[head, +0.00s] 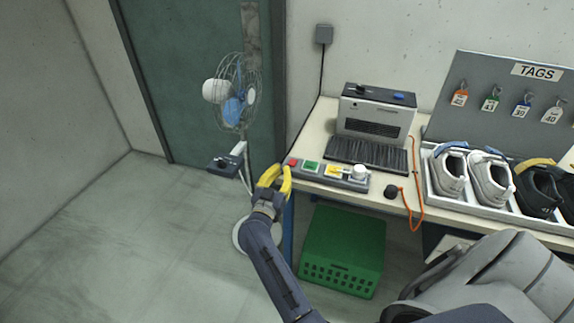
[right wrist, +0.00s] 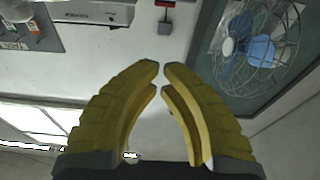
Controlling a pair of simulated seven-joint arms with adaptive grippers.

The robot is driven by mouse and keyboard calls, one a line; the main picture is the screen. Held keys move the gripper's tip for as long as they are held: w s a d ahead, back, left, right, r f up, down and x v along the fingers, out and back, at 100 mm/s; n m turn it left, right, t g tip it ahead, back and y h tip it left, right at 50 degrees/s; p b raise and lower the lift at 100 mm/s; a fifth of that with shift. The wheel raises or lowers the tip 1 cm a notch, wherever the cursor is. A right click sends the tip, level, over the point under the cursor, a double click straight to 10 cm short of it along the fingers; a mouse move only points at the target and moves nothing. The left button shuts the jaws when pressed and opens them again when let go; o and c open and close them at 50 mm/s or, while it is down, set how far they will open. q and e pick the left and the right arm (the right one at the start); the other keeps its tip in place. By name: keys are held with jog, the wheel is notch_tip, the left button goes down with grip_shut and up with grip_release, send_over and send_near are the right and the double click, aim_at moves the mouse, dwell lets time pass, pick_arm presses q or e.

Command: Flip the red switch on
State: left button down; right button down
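The red switch (head: 292,162) sits at the left end of a grey control panel (head: 312,178) on the front left edge of the workbench. The panel also carries a green label, a yellow label and a white knob (head: 359,172). My right gripper (head: 281,167) has yellow curved fingers. Its tips are just left of and close to the red switch; I cannot tell whether they touch it. In the right wrist view the fingertips (right wrist: 162,66) nearly meet, with nothing between them. My left gripper is not in view.
A fan (head: 237,100) with a small control box (head: 223,165) stands left of the bench (head: 386,193). Behind the panel is a boxy machine (head: 375,118) with a brush strip. Shoes in a tray (head: 433,180) and a tag board (head: 480,75) are right. A green crate (head: 342,245) is below.

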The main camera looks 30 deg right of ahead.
jog(key=r, duration=0.2)
send_over(290, 160)
jog(key=s+a, duration=0.2)
jog(key=s, duration=0.1)
jog(key=shift+d+f, duration=0.2)
notch_tip(290, 160, down, 2)
jog(key=shift+s+a+f, duration=0.1)
jog(key=shift+a+f, duration=0.1)
jog(key=shift+f, duration=0.8)
